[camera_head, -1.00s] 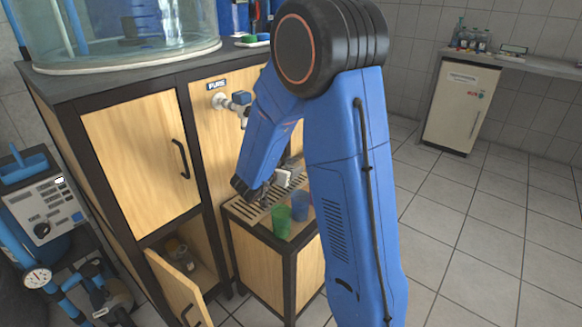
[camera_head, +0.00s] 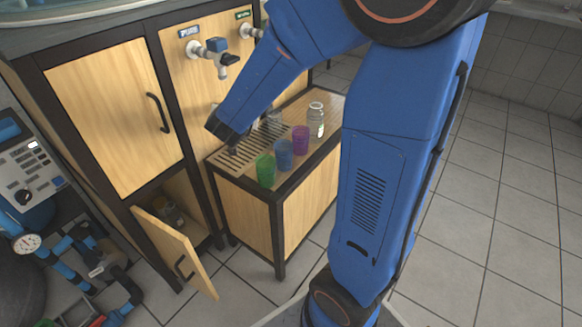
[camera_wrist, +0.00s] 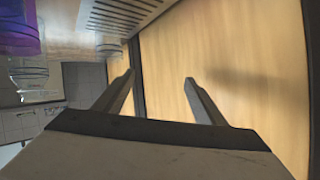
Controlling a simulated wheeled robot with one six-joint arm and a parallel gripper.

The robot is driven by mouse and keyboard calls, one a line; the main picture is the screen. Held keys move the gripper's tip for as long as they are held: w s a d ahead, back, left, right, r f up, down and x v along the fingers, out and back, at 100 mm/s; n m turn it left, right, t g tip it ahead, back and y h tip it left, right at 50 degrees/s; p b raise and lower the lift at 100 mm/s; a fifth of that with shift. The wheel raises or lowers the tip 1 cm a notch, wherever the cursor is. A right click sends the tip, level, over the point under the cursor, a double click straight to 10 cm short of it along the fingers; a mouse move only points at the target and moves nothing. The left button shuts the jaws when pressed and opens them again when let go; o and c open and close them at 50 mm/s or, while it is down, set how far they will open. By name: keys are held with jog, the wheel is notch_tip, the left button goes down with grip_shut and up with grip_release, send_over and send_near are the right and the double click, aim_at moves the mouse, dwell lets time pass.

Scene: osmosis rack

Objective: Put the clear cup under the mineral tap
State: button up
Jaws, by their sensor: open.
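A pale see-through shape (camera_head: 272,121) on the counter, just right of my forearm in the head view, looks like the clear cup, but it is partly hidden. The tap (camera_head: 250,31) under a green label, right of the PURE tap (camera_head: 217,52), is partly behind my arm; its label is too small to read. My gripper (camera_head: 233,150) is over the slatted drip grate (camera_head: 222,158) at the counter's left end. In the wrist view my gripper (camera_wrist: 160,78) is open, with a wooden panel behind its fingers and nothing between them.
Green (camera_head: 265,170), blue (camera_head: 284,154) and purple (camera_head: 300,139) cups line the counter's front edge, with a labelled glass jar (camera_head: 316,121) beyond. A lower cabinet door (camera_head: 176,247) hangs open at left. Tiled floor (camera_head: 480,210) is clear at right.

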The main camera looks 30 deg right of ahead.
jog(key=s+a+r+n+y, duration=0.6)
jog(key=s+a+y, duration=0.2)
jog(key=s+a, duration=0.25)
jog(key=s+d+f+n+g, duration=0.1)
jog(key=s+d+g, duration=0.2)
jog(key=s, duration=0.9)
jog(key=s+d+f+n+g+h, duration=0.1)
jog(key=s+d+f+g, duration=0.1)
jog(key=s, duration=1.1)
jog(key=shift+s+d+n+g+h, duration=0.3)
jog(key=shift+d+g, duration=0.5)
jog(key=shift+d, duration=0.2)
jog(key=shift+c, duration=0.3)
